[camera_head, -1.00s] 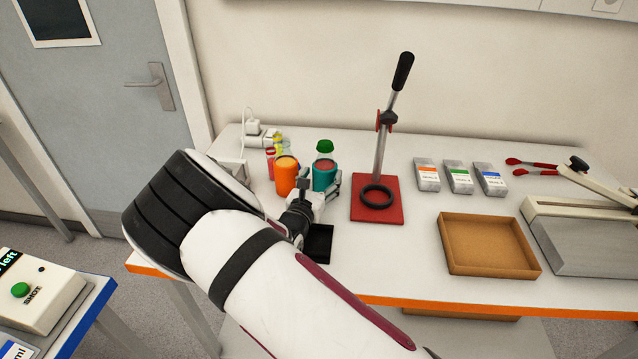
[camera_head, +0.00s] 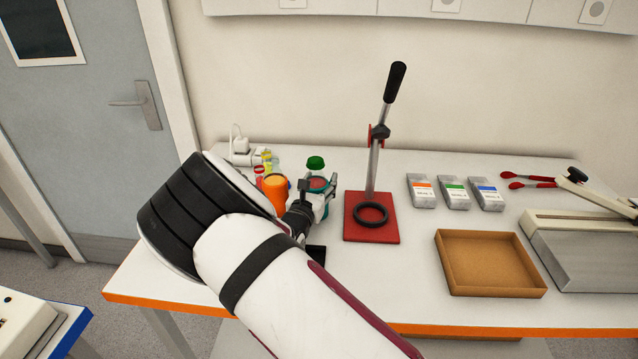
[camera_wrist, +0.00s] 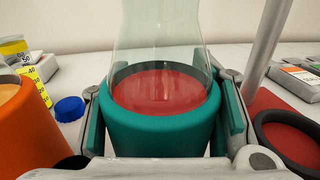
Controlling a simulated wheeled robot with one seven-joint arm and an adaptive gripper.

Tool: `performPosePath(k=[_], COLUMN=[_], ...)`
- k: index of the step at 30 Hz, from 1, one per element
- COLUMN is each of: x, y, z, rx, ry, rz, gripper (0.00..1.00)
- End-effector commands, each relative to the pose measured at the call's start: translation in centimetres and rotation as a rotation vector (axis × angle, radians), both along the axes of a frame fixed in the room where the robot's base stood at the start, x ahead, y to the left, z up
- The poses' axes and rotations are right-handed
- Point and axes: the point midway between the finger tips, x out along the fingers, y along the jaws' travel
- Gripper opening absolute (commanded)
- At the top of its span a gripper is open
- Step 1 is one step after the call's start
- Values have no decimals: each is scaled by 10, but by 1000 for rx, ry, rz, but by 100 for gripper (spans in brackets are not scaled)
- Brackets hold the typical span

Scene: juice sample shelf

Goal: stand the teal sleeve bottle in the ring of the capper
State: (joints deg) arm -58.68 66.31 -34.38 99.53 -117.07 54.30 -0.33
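The teal sleeve bottle (camera_head: 317,184) stands upright at the back left of the table, under a green cap (camera_head: 316,163). In the wrist view its teal sleeve (camera_wrist: 163,133) holds red liquid below clear shoulders; its top is out of frame. My gripper (camera_wrist: 165,115) has a finger against each side of the sleeve and looks shut on it. In the head view my gripper (camera_head: 318,197) is partly hidden by my arm. The capper has a red base (camera_head: 386,231), a black ring (camera_head: 371,215) and an upright post with a black lever. The ring is empty, right of the bottle.
An orange sleeve bottle (camera_head: 274,194) stands close left of my gripper. A blue cap (camera_wrist: 69,108) shows behind it. The bottle's underside is hidden.

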Motion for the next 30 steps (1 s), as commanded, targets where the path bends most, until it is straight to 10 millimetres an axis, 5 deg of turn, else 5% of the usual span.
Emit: performPosePath(k=[3,9,30], x=[0,0,-1], y=[0,0,0], z=[0,0,29], rx=[0,-1,1], ry=[0,1,-2], rz=[0,1,-1], gripper=[11,7,6])
